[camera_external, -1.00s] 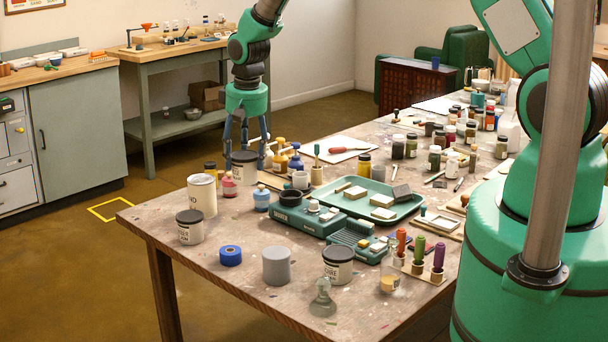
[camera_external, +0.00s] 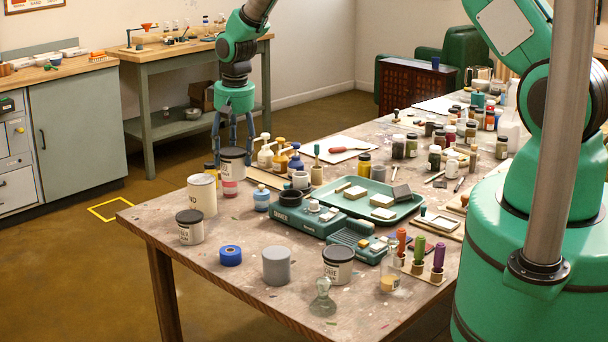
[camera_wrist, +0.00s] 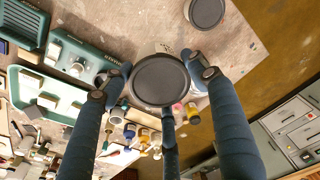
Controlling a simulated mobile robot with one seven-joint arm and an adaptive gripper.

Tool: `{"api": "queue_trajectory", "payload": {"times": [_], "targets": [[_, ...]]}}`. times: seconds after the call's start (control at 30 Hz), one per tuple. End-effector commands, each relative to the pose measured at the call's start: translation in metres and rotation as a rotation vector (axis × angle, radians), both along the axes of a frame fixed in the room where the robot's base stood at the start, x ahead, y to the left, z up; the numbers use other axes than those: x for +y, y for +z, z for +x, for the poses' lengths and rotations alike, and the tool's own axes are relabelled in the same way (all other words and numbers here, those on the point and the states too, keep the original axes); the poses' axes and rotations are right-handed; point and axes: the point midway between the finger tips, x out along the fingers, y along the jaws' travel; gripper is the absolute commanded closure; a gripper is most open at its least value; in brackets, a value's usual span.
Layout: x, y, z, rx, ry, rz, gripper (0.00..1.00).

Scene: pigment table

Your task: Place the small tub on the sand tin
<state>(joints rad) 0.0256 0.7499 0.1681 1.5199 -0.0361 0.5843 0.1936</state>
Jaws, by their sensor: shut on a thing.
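My gripper (camera_external: 232,150) is shut on a small tub (camera_external: 232,164), a pale pot with a dark lid, held upright above the table's far-left edge. In the wrist view the tub's round dark lid (camera_wrist: 160,80) sits between my fingers. A tall cream tin (camera_external: 202,195), which looks like the sand tin, stands on the table just left of and nearer than the held tub. Its label is only partly readable. The held tub overlaps a pink bottle (camera_external: 230,187) in the external view. I cannot make out the tall tin clearly in the wrist view.
Another dark-lidded tub (camera_external: 189,228) stands in front of the tall tin, and a similar one (camera_external: 338,266) is farther right. Blue tape (camera_external: 230,256) and a grey cylinder (camera_external: 276,266) stand near the front. Several pump bottles (camera_external: 265,155) are right of my gripper.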

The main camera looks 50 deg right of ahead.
Motion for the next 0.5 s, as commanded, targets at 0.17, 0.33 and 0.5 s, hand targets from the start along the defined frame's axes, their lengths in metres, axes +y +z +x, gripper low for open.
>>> {"api": "queue_trajectory", "payload": {"times": [0.17, 0.33, 0.5], "targets": [[-0.001, -0.002, 0.026, -0.002, 0.000, 0.000, 0.75], [-0.002, -0.004, 0.049, -0.002, 0.000, 0.000, 0.75], [-0.002, -0.006, 0.070, -0.001, 0.000, 0.000, 0.75]]}}
